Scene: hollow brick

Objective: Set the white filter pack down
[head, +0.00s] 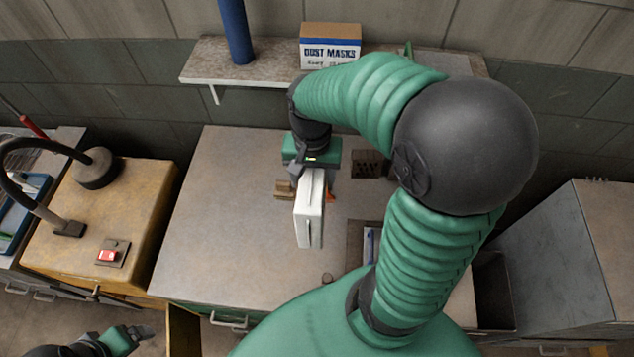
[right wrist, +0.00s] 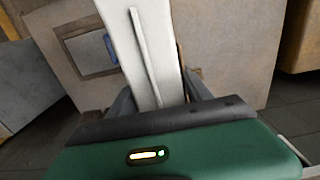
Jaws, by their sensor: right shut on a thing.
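The white filter pack (head: 310,222) is a flat white box with a ridge along its narrow side. It hangs from my right gripper (head: 313,178) over the middle of the grey worktop (head: 225,215). In the right wrist view the pack (right wrist: 143,50) stands between the two dark fingers of the gripper (right wrist: 160,95), which are shut on it. I cannot tell whether its lower end touches the worktop. My left gripper (head: 132,336) is low at the left, away from the pack; its opening is unclear.
A tan block (head: 284,190) lies left of the pack. A recessed tray (head: 355,240) with a blue item is to the right. A dust masks box (head: 330,45) and blue tube (head: 236,30) stand on the shelf (head: 205,68). The worktop's left part is clear.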

